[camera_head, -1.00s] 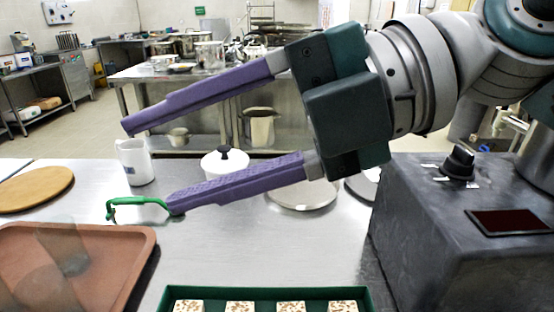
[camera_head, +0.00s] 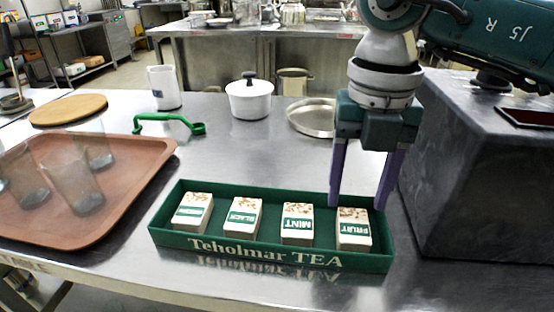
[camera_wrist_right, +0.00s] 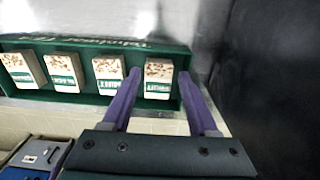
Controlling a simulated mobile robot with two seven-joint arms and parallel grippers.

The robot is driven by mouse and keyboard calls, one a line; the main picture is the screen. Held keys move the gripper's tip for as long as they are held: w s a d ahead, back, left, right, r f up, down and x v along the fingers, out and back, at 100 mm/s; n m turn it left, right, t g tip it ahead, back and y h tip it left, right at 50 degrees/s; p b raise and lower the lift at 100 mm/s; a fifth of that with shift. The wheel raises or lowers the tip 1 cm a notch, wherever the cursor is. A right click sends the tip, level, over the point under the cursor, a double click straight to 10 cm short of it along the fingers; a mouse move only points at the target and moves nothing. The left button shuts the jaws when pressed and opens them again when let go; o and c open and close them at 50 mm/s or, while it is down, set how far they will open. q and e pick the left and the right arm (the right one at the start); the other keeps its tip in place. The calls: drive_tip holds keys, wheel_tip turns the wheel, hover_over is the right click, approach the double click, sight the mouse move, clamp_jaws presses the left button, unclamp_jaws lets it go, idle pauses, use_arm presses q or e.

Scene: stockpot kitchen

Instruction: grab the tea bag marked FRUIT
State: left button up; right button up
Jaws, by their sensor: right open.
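The FRUIT tea bag (camera_head: 353,229) is a white packet with a green label at the right end of the green tea box (camera_head: 270,258). It also shows in the right wrist view (camera_wrist_right: 158,76), between and just beyond the purple fingers. My right gripper (camera_head: 358,203) is open and points down over the box's right end, its fingertips close to the FRUIT packet. I cannot tell whether they touch it. The MINT packet (camera_head: 297,224), BLACK packet (camera_head: 241,217) and another packet (camera_head: 193,211) stand in a row to the left. My left gripper is out of view.
A brown tray (camera_head: 130,196) with several clear glasses is at the left. A dark block (camera_head: 480,190) stands close on the right of my right gripper.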

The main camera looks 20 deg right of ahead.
sight(353, 212)
drive_tip(key=shift+f, duration=1.6)
clamp_jaws()
